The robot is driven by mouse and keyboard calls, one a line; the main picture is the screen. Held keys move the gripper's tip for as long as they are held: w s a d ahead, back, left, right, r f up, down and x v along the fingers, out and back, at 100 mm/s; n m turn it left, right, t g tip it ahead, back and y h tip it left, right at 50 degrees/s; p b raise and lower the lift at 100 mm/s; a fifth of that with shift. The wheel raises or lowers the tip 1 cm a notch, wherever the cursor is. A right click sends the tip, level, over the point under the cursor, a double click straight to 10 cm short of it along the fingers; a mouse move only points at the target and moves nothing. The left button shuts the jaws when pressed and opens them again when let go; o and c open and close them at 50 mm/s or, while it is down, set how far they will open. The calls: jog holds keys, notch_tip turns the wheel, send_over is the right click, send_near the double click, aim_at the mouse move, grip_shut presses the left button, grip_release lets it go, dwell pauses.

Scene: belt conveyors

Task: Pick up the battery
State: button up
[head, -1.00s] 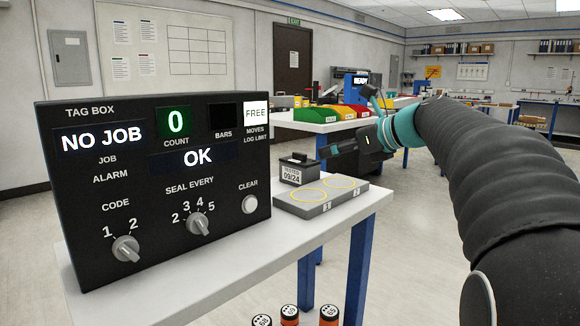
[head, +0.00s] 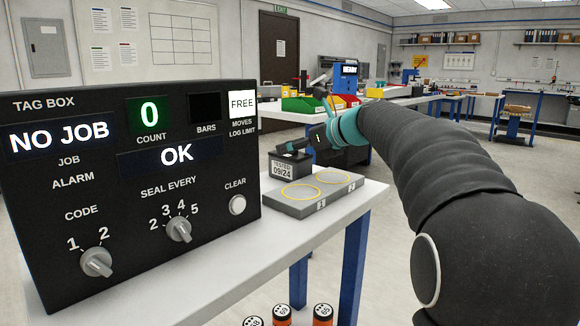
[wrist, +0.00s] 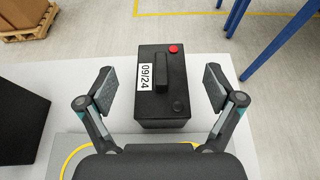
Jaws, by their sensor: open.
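The battery (head: 291,168) is a dark box with a white label reading TESTED 09/24, standing at the back of the white table beside the grey pad. In the wrist view the battery (wrist: 163,102) shows a top handle, a red terminal cap and a dark one. My gripper (wrist: 160,88) is open, with one finger on each side of the battery and a gap on both sides. In the head view my gripper (head: 296,146) is at the battery's top, partly hidden by its own links.
A black tag box (head: 140,190) with screens and knobs stands left on the white table (head: 225,262). A grey pad (head: 306,205) with two yellow rings lies before the battery. Orange cylinders (head: 322,314) show below the table edge. Another bench with coloured bins (head: 330,104) stands behind.

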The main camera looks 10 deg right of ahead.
jog(key=x, duration=0.5)
jog(key=shift+f, duration=0.1)
grip_shut()
